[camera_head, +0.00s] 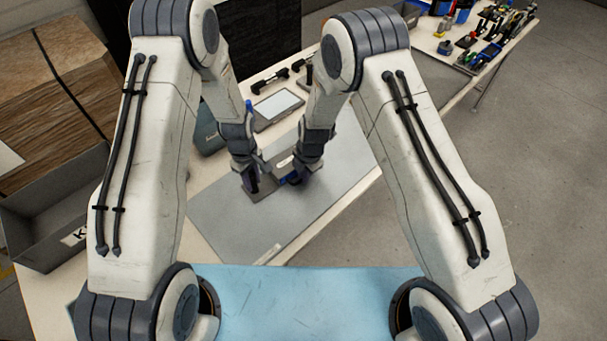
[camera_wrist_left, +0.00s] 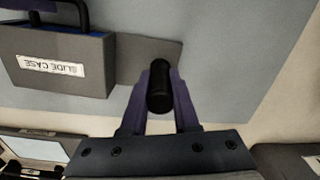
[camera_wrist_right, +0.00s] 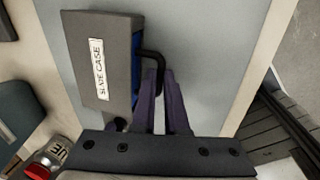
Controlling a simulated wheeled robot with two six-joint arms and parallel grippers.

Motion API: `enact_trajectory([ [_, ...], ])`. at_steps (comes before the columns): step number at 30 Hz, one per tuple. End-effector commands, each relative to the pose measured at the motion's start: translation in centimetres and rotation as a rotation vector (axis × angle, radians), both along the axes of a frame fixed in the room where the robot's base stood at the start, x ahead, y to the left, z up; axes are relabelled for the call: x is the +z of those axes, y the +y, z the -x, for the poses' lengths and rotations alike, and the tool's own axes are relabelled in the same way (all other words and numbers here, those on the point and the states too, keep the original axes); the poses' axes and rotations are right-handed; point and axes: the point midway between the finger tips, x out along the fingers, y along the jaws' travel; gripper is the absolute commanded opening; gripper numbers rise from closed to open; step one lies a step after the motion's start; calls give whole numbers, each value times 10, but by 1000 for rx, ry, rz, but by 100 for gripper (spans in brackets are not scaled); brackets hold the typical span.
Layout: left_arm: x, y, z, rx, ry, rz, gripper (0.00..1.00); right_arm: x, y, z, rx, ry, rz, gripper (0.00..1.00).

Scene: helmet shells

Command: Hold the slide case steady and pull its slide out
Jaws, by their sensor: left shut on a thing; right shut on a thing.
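The slide case (camera_head: 278,151) is a grey box with a white label on the mat. A dark plate (camera_wrist_left: 140,58) extends from the case and bears a black post. My left gripper (camera_head: 249,184) is shut on that black post (camera_wrist_left: 159,88). My right gripper (camera_head: 297,178) is shut on the black bent handle (camera_wrist_right: 151,56) of the slide. A blue strip of the slide (camera_wrist_right: 137,72) shows along the case's edge; the fingers partly hide the handle.
A grey mat (camera_head: 225,215) lies under the case, with clear room in front. A tablet-like panel (camera_head: 277,103) lies behind. A grey bin (camera_head: 45,225) stands left. A red-capped jar (camera_wrist_right: 40,168) shows in the right wrist view.

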Motion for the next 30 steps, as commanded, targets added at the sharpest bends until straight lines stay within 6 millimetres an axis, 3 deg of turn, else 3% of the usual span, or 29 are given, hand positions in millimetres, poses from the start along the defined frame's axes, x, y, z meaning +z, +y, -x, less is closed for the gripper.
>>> enact_trajectory([
  [16,0,0,0,0,-1,1,0,1,0,1,0,-1,-1,0],
  [30,0,0,-1,1,-2,0,0,0,-16,21,0,1,-1,0],
])
